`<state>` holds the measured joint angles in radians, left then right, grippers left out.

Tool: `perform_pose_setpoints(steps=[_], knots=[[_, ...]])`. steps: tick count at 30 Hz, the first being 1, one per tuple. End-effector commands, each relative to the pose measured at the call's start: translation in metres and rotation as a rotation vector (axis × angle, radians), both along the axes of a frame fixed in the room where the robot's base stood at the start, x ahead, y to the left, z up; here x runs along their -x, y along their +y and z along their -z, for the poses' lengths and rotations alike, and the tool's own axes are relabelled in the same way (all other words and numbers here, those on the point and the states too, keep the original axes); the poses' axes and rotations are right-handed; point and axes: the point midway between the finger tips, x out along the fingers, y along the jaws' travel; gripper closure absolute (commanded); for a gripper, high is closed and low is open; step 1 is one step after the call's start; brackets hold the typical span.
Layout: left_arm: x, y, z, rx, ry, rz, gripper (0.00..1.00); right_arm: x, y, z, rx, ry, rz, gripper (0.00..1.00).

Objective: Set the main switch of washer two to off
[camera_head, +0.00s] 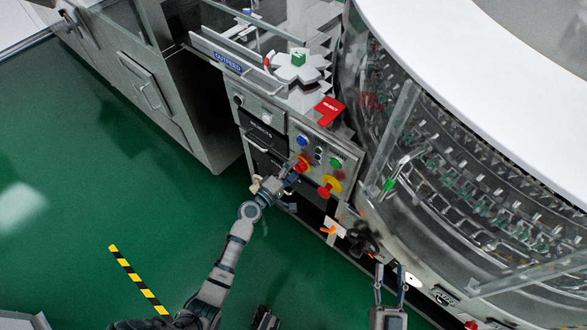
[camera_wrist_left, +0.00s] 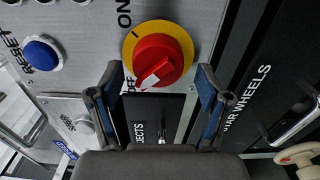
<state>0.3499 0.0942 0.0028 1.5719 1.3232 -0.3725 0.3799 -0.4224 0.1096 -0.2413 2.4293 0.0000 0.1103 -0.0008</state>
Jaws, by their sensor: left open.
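A red rotary switch on a yellow disc (camera_wrist_left: 158,55) fills the middle of the left wrist view. Its white mark points to the lower left, towards a label partly hidden by a finger; "ON" stands at the upper left. In the head view this switch (camera_head: 302,163) is on the grey control panel, just beyond my left gripper (camera_head: 287,178). My left gripper (camera_wrist_left: 160,80) is open, its fingers on either side of the knob's lower part; contact cannot be told. My right gripper (camera_head: 390,275) is at the lower right, fingers apart and empty.
A second red-and-yellow switch (camera_head: 329,186) sits below and right of the first. A blue button (camera_wrist_left: 42,53) is left of the switch. A black handwheel (camera_head: 362,241) and the round glass-sided machine (camera_head: 440,150) stand to the right. Green floor (camera_head: 100,180) lies clear at left.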

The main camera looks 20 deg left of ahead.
Motion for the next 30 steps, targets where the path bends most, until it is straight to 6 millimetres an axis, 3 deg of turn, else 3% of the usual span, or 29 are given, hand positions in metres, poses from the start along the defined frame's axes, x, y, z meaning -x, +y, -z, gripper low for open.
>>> perform_pose_setpoints(steps=[5, 12, 18, 30], knots=[[0.02, 0.007, 0.002, -0.002, 0.002, 0.0, 0.22, 0.001, 0.0, 0.0, -0.001, 0.001, 0.001, 0.6], [0.071, 0.027, 0.003, -0.002, 0.005, -0.001, 0.22, 0.001, 0.0, 0.001, -0.002, 0.004, 0.0, 0.6], [0.101, 0.039, 0.003, 0.0, 0.004, -0.002, 0.22, 0.001, 0.001, 0.001, -0.003, 0.004, 0.001, 0.6], [0.11, 0.042, 0.002, 0.0, 0.002, -0.001, 0.22, 0.0, 0.001, 0.002, -0.003, 0.006, 0.0, 0.6]])
